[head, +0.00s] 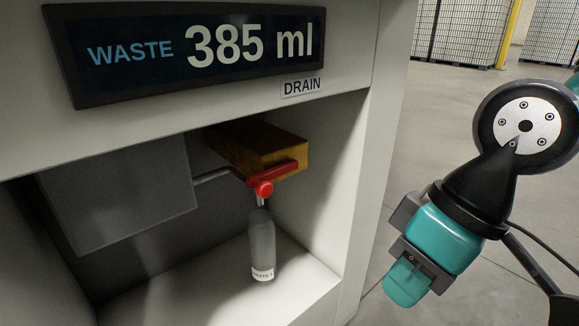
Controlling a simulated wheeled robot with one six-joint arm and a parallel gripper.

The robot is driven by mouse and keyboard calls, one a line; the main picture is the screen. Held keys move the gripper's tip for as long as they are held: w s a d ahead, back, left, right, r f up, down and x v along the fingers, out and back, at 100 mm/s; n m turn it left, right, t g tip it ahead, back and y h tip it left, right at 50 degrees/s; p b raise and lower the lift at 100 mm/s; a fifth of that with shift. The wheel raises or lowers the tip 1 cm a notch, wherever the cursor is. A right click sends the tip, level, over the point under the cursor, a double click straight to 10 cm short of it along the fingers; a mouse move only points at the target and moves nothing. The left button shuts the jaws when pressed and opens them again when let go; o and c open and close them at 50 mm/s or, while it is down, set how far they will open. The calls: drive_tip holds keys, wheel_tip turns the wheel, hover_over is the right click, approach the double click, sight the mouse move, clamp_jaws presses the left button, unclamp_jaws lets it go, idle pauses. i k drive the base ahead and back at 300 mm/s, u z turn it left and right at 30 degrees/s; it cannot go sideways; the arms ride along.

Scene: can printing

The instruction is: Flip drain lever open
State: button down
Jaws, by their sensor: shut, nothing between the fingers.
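The drain lever (276,175) is a red handle with a round red hub, set on a grey pipe in front of a brass-coloured block (262,146). The handle points up to the right from its hub. A grey bottle (262,246) with a white label stands upright below the pipe outlet, on the floor of the recess. My gripper (405,284) is teal and shut, with nothing between its fingers. It hangs outside the cabinet, to the right of the recess and apart from the lever.
The white cabinet (352,180) frames the recess; its right wall edge lies between my gripper and the lever. A grey box (118,190) sits inside at left. A display (190,50) reads WASTE 385 ml, above a DRAIN label (302,86). Stacked pallets stand far back.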

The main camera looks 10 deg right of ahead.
sight(261, 180)
drive_tip(key=u, duration=1.9)
drive_tip(key=k, duration=1.05)
drive_tip(key=z, duration=1.3)
drive_tip(key=i, duration=0.45)
